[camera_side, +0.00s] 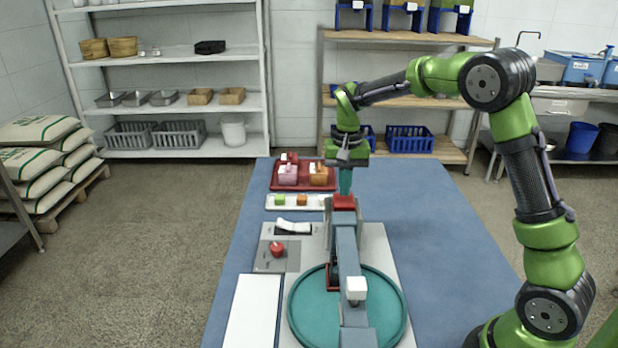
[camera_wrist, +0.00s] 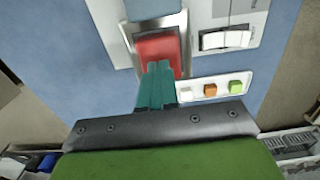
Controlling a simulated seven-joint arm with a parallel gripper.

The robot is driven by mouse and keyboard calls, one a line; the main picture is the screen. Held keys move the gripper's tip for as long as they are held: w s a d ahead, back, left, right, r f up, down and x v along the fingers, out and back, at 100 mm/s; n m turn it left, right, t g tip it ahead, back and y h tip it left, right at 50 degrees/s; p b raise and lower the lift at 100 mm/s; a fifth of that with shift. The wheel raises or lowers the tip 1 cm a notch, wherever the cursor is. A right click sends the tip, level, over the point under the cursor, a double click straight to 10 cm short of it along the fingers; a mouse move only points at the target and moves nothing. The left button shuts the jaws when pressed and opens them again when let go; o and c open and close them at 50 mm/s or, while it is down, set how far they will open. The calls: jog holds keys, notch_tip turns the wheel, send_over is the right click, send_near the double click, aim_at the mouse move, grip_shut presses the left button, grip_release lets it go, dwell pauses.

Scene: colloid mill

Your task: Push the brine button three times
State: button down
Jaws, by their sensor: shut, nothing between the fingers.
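A white strip (camera_side: 270,203) on the blue table carries a green button (camera_side: 279,199) and an orange button (camera_side: 302,200). In the wrist view the strip (camera_wrist: 222,89) shows a white button (camera_wrist: 186,92), an orange one (camera_wrist: 210,89) and a green one (camera_wrist: 236,86). I see no readable labels, so I cannot tell which is brine. My gripper (camera_side: 345,190) points down with its teal fingers together and empty. In the wrist view its fingertips (camera_wrist: 158,66) overlap a red block (camera_wrist: 155,46), left of the strip. I cannot tell whether they touch the block.
The mill's grey arm (camera_side: 348,255) and teal round pan (camera_side: 302,310) stand in front of the strip. A white rocker switch (camera_side: 294,227) and red knob (camera_side: 278,249) sit left. A red tray (camera_side: 277,185) with small jars lies behind. The table's right is clear.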

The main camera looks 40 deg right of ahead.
aim_at(344, 199)
jog(key=shift+f, duration=1.65)
jog(key=shift+r, duration=3.8)
jog(key=shift+f, duration=2)
